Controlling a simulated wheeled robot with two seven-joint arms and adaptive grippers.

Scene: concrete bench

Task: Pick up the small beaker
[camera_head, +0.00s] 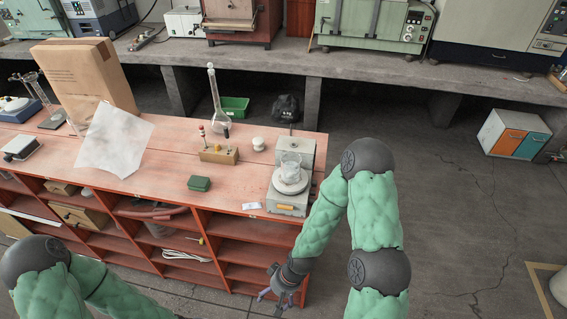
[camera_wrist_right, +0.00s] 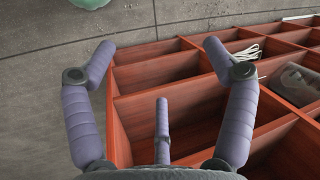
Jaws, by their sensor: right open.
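A small clear glass beaker (camera_head: 291,165) stands upright on the round pan of a grey balance (camera_head: 287,203) at the right end of the red bench (camera_head: 165,190). My right gripper (camera_head: 281,299) hangs low in front of the bench, below and apart from the beaker. In the right wrist view my right gripper (camera_wrist_right: 158,62) has its purple fingers spread with nothing between them, facing the open shelves. The beaker is not in the wrist view. My left arm shows at the lower left of the head view, but its gripper is out of frame.
Red shelves (camera_wrist_right: 165,72) lie below the bench top.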

